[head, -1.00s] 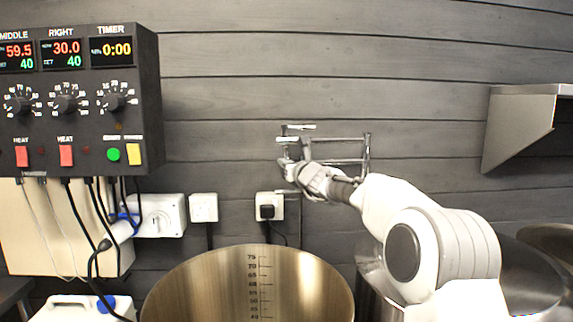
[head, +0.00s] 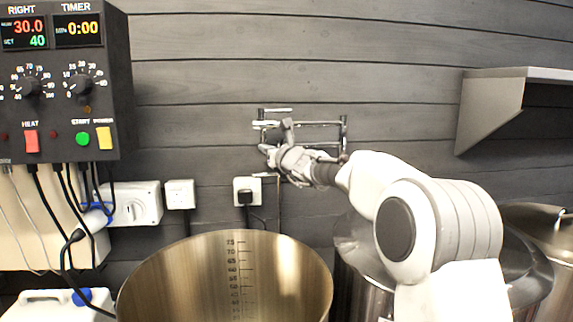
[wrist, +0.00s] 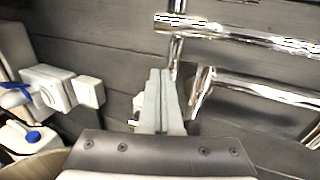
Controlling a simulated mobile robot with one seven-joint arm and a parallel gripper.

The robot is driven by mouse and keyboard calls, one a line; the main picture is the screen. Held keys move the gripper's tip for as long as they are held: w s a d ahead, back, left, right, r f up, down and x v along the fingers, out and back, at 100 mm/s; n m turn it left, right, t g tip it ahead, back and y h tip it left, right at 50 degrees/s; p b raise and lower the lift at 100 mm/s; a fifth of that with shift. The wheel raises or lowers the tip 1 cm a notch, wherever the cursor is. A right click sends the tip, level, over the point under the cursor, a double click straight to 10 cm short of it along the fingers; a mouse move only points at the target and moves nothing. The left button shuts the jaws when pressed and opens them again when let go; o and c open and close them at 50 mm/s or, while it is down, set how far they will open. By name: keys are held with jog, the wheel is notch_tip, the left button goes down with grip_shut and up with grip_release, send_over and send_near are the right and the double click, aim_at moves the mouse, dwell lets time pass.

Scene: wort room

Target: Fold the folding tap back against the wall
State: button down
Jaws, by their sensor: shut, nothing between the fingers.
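The chrome folding tap (head: 318,124) is on the dark plank wall in the head view, its parallel tubes running left to right. Part of it is hidden behind my gripper (head: 268,148), which is in front of its left part. In the wrist view the tap's thick polished tubes (wrist: 250,42) fill the upper right. My gripper (wrist: 161,72) is shut and empty there, its fingertips beside and just left of a short upright chrome piece (wrist: 175,50). I cannot tell whether they touch it.
A large steel pot (head: 225,270) stands below the tap, with another (head: 355,270) right of it. A control box (head: 65,80) and sockets (head: 180,194) are on the left. A metal shelf (head: 490,105) juts out at right. The wall above the tap is clear.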

jog(key=b+v, duration=0.2)
jog(key=v, duration=1.1)
jog(key=s+a+f+n+g+p, duration=0.1)
jog(key=s+f+n+g, duration=0.15)
jog(key=s+n, duration=0.7)
jog(key=s+a+f+n+g+p, duration=0.2)
jog(key=s+n+g, duration=0.2)
jog(key=s+n, duration=0.55)
jog(key=s+d+f+n+g+h+p, duration=0.1)
jog(key=s+d+f+n+g+h, duration=0.1)
jog(key=s+d+f+n+h, duration=0.2)
jog(key=s+d+f+n+g+h+p, duration=0.2)
jog(key=s+d+f+n+h, duration=0.2)
jog(key=s+d+f+n, duration=0.3)
jog(key=s+d, duration=0.4)
jog(key=s, duration=0.6)
jog(key=shift+d+n, duration=0.3)
jog(key=shift+d, duration=0.05)
